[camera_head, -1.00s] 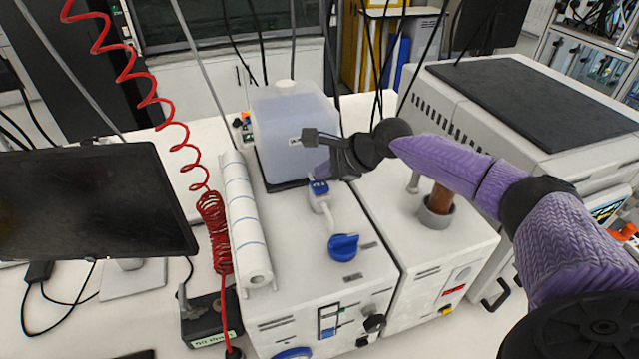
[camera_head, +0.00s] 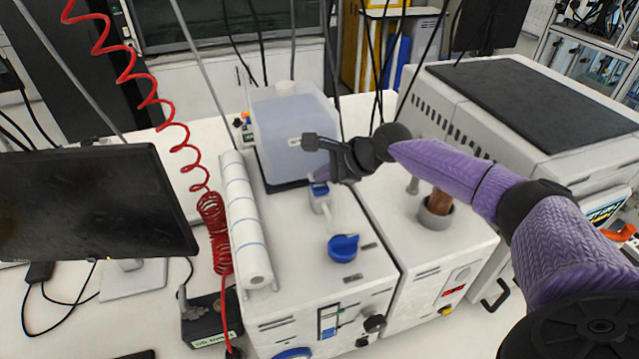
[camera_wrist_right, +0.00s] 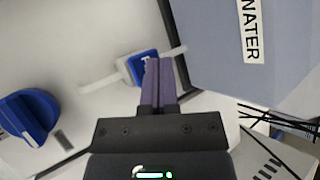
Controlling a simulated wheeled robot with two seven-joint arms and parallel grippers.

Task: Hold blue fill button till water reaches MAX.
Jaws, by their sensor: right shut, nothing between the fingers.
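The blue fill button (camera_head: 320,189) sits on a small white fitting on top of the white reactor unit, in front of the water tank (camera_head: 297,135). In the right wrist view the button (camera_wrist_right: 143,66) is partly covered by my fingers. My right gripper (camera_head: 317,177) is shut and empty, its fingertips over the button's edge; contact looks likely but I cannot be sure. The translucent tank looks bluish, and its level line and any MAX mark are not readable. A narrow gauge (camera_head: 328,321) on the unit's front shows blue. My left gripper is out of view.
A blue knob (camera_head: 343,247) stands in front of the button. A paper roll (camera_head: 245,220) lies left of it, beside a red coiled hose (camera_head: 213,220). A monitor (camera_head: 90,205) is at left. A second unit with a brown cylinder (camera_head: 438,203) is at right.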

